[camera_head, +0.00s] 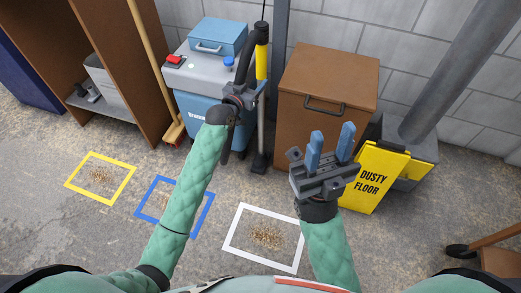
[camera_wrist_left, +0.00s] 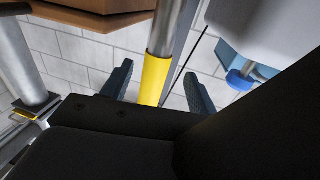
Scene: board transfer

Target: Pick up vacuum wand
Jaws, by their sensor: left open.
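The vacuum wand stands upright beside the vacuum unit, with a yellow sleeve (camera_head: 261,64), a black top and a dark floor head (camera_head: 259,164). My left gripper (camera_head: 244,88) is open close to the wand, below the yellow sleeve in the head view. In the left wrist view the yellow sleeve (camera_wrist_left: 154,80) and grey tube show between the two spread fingers (camera_wrist_left: 160,88). I cannot tell whether a finger touches it. My right gripper (camera_head: 331,148) is open and empty, with blue fingers pointing up in front of the brown cabinet.
The blue-grey vacuum unit (camera_head: 193,110) stands left of the wand, the brown cabinet (camera_head: 322,95) right of it. A yellow "DUSTY FLOOR" sign (camera_head: 373,178) stands at right. A broom (camera_head: 150,65) leans at left. Yellow, blue and white floor frames (camera_head: 232,246) surround debris.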

